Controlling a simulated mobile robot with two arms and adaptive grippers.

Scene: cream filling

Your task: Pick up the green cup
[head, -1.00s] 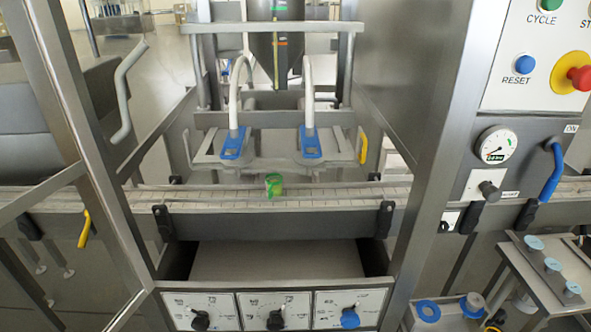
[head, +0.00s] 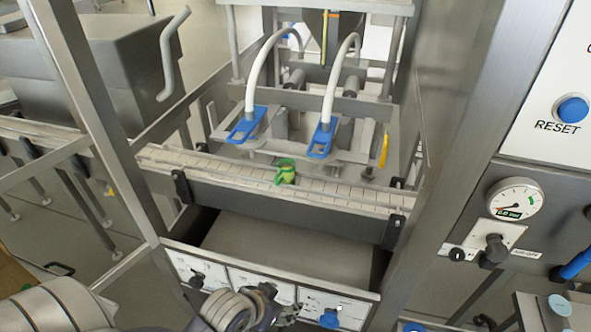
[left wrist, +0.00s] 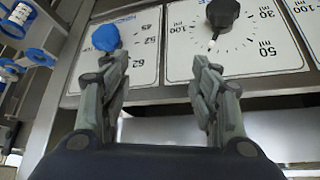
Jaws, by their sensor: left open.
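The small green cup (head: 286,171) stands on the conveyor (head: 225,172) near the middle of the head view, below the filling nozzles. My left gripper (head: 283,306) is low in the head view, in front of the dial panel and well below the cup, not touching it. In the left wrist view the left gripper (left wrist: 160,85) has its two fingers spread apart with nothing between them, facing the dial panel. The cup does not show in the left wrist view. My right gripper is not in view.
The dial panel (head: 232,278) and an open tray (head: 290,250) lie below the conveyor. Blue-ended nozzles (head: 322,140) hang behind the cup. A steel post (head: 450,150) stands to the right and a slanted frame bar (head: 95,120) to the left.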

